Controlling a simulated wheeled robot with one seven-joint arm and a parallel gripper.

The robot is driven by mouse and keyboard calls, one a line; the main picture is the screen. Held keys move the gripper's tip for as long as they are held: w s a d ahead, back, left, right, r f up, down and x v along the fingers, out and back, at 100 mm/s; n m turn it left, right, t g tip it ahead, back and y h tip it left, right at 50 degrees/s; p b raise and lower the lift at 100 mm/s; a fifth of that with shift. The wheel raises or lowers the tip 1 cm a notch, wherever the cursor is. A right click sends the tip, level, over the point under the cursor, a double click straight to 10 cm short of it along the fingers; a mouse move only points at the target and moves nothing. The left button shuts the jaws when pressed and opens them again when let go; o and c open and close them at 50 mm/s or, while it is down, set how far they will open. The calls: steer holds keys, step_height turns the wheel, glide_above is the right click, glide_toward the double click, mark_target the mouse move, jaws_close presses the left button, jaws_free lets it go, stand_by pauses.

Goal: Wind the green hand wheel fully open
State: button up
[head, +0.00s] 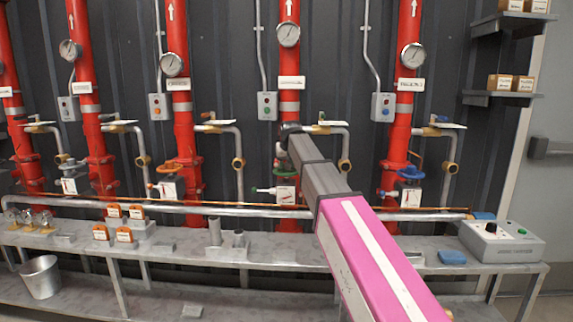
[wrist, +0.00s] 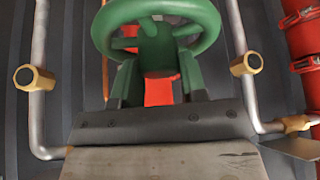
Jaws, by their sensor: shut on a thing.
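The green hand wheel (wrist: 207,30) fills the top of the wrist view, with its upper rim partly cut off by the frame edge. My gripper (wrist: 155,78) reaches up to its near side, with one finger left and one right of the middle. It is shut on the wheel, though the exact contact at the rim or spokes is hard to make out.
Red riser pipes (head: 183,120) with gauges (head: 288,33) line the wall. An orange wheel (head: 172,166) is left of my arm and a blue wheel (head: 410,173) right. Brass-capped grey pipes (wrist: 245,64) flank the wheel closely. A grey bench (head: 180,250) with a control box (head: 502,241) runs below.

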steer(key=n+y, duration=0.1)
steer(key=n, duration=0.2)
steer(key=n+g+y, duration=0.1)
steer(key=n+y, duration=0.1)
steer(key=n, duration=0.1)
steer(key=shift+d, duration=0.1)
steer(key=n+g, duration=0.1)
steer(key=n, duration=0.1)
steer(key=n+g+y, duration=0.1)
steer(key=n, duration=0.2)
steer(key=shift+w+n+g, duration=0.25)
steer(key=shift+n+g, duration=0.05)
steer(key=shift+g, duration=0.1)
steer(key=shift+s+n+g+y, duration=0.1)
steer(key=shift+n+g+y, duration=0.4)
steer(key=shift+n, duration=0.8)
